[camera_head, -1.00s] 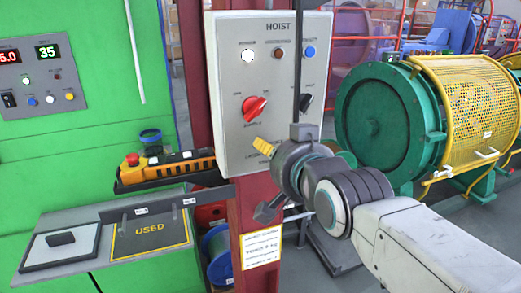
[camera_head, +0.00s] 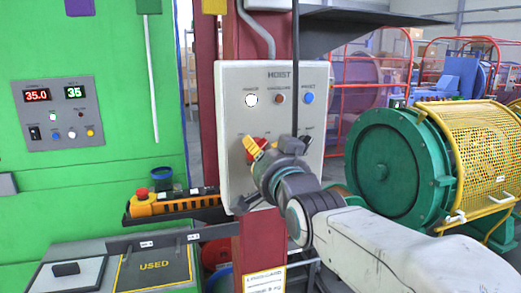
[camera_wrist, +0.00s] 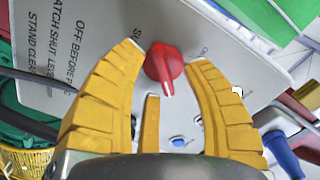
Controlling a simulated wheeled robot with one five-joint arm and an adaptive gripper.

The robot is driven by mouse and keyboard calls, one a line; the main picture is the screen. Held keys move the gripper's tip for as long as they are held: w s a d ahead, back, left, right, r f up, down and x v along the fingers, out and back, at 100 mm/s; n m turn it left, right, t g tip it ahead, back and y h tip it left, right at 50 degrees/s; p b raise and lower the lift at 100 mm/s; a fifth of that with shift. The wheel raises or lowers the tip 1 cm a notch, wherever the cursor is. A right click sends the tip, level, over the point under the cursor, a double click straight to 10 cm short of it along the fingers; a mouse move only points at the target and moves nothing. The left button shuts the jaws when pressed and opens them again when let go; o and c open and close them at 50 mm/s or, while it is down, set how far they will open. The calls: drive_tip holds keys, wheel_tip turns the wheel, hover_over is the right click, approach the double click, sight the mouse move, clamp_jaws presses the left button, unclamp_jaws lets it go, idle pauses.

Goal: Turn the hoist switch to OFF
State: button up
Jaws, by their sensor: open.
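The hoist switch is a red rotary knob (camera_wrist: 163,62) with a white-marked pointer on the grey HOIST panel (camera_head: 232,100). In the wrist view it sits between the fingertips of my gripper (camera_wrist: 163,56), its pointer toward the bottom of the picture. My gripper has yellow fingers spread open on either side of it; whether they touch it I cannot tell. In the head view my gripper (camera_head: 253,149) covers most of the red knob (camera_head: 263,142). The labels around the knob are mostly hidden or too small to read.
The panel has a white lamp (camera_head: 251,100), a brown button (camera_head: 280,98) and a blue button (camera_head: 308,97) above the knob. A dark vertical bar (camera_head: 295,60) hangs before the panel. A yellow pendant (camera_head: 158,204) lies on a ledge at lower left. A green drum (camera_head: 385,165) stands right.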

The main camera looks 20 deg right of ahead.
drive_tip(key=shift+w, duration=0.4)
clamp_jaws()
idle(0.4)
